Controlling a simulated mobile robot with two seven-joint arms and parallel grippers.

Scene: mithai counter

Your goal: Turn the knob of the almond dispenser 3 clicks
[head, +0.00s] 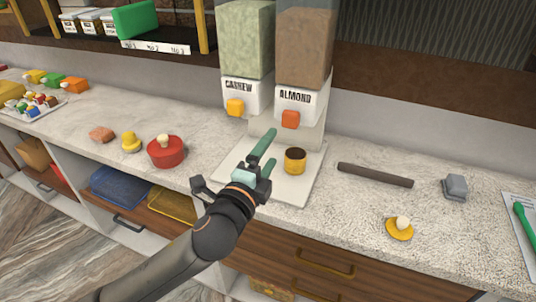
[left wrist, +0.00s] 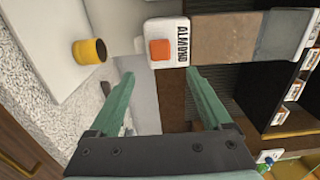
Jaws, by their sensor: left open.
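The almond dispenser (head: 303,50) stands at the back of the counter, with brown contents and a white front marked ALMOND. Its orange knob (head: 290,119) is on that front; the knob also shows in the left wrist view (left wrist: 160,50), beyond the fingertips. My left gripper (head: 266,157) is open and empty, with green fingers pointing toward the dispensers, in front of and below the knob and apart from it. A yellow cup (head: 295,160) with a dark inside stands on the white base below the almond dispenser. My right gripper is not in view.
The cashew dispenser (head: 245,45) with a yellow knob (head: 235,107) stands just left. A red lidded pot (head: 166,151) is left of my arm. A dark bar (head: 375,175), a grey block (head: 455,187) and a yellow lid (head: 400,228) lie to the right.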

